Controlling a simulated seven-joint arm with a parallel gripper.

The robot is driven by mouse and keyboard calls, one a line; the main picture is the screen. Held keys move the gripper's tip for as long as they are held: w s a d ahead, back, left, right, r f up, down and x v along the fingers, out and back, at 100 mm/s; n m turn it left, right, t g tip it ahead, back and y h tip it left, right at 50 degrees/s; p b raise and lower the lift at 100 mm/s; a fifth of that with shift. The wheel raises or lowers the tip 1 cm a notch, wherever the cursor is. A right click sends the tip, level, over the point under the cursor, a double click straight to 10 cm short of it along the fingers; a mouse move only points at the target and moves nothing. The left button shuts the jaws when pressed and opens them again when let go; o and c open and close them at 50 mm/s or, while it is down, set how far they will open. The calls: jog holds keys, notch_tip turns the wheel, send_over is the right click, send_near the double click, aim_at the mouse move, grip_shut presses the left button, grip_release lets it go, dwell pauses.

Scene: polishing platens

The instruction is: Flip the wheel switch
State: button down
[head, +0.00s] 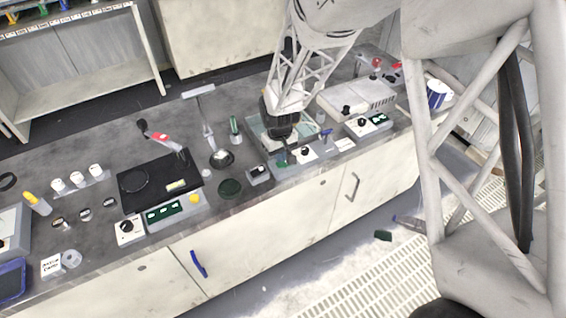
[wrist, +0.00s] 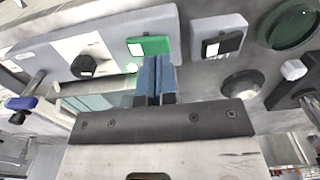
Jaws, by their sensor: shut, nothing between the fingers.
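A small grey box with a black rocker switch (wrist: 222,43) sits on the bench, to the right of my fingers in the wrist view. It also shows in the head view (head: 258,173), at the bench's front edge. A light grey control panel (wrist: 50,50) carries a black knob (wrist: 84,66) and a green switch plate (wrist: 148,46). I cannot read any label saying which switch is the wheel's. My gripper (wrist: 155,63) is shut and empty, its blue fingertips just by the green plate. I cannot tell whether they touch it. In the head view my gripper (head: 282,158) is over the panel.
A dark round pad (head: 230,188) and a round metal dish (head: 222,158) lie left of the switch box. A glass-sided basin (head: 262,130) stands behind my gripper. More knob panels (head: 362,127) stand to the right.

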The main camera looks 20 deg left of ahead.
jog(key=shift+f, duration=1.35)
dwell(1.4)
jog(key=shift+r, duration=3.5)
